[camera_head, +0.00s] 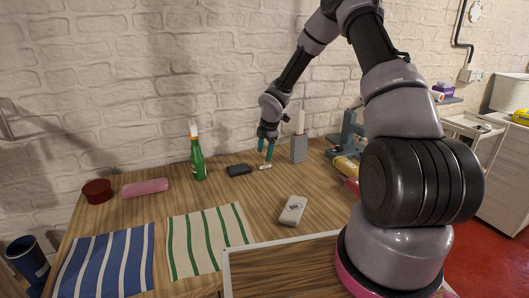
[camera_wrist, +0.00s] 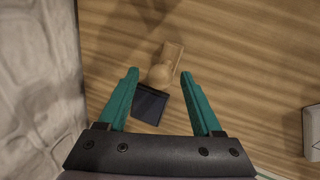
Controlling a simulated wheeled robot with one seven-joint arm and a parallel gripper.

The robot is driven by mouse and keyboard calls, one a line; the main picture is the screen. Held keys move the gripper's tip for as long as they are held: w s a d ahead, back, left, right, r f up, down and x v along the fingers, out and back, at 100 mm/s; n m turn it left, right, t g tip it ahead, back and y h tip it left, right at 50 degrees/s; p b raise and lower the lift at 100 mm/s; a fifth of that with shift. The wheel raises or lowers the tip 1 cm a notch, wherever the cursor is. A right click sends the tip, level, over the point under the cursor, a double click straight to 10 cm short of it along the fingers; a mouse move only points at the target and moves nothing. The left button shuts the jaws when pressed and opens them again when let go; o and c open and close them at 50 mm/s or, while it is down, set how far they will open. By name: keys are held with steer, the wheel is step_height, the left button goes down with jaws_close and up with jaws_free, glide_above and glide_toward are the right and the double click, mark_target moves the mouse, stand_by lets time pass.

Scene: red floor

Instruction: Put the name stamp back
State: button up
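The small wooden name stamp (camera_head: 265,167) is on the wooden table near the brick wall. In the wrist view the stamp (camera_wrist: 172,55) shows a blocky end and a rounded end. I cannot tell whether it stands or lies. My gripper (camera_head: 265,152) is just above it with its teal fingers pointing down. In the wrist view my gripper (camera_wrist: 159,74) is open and empty, with the stamp's rounded end showing between the fingertips. A dark flat pad (camera_head: 239,170) lies left of the stamp. In the wrist view the pad (camera_wrist: 149,104) is close by the rounded end.
A green bottle (camera_head: 197,160) stands left of the pad. A tall grey box (camera_head: 299,149) stands right of my gripper. A grey-white device (camera_head: 292,210) lies in front. Further left are a pink case (camera_head: 146,188) and a dark red round box (camera_head: 97,191). Striped cloths (camera_head: 207,239) cover the front left.

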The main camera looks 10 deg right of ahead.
steer(key=s+d+r+m+h, duration=0.15)
steer(key=s+r+m, duration=0.35)
steer(key=r, duration=0.5)
steer(key=s+d+r+m+t, duration=0.1)
steer(key=s+d+r+m, duration=0.15)
steer(key=s+r, duration=0.55)
steer(key=s+d+r+m+h, duration=0.15)
steer(key=s+r+m, duration=0.3)
steer(key=r, duration=0.75)
steer(key=s+r+m+t+y, duration=0.1)
steer(key=s+r+m+y, duration=0.1)
steer(key=s+r+m, duration=0.2)
steer(key=s+r+m+t+y, duration=0.2)
steer(key=s+r+m, duration=0.2)
steer(key=s+m, duration=0.6)
steer(key=s, duration=0.5)
steer(key=shift+r, duration=0.35)
steer(key=shift+d, duration=0.1)
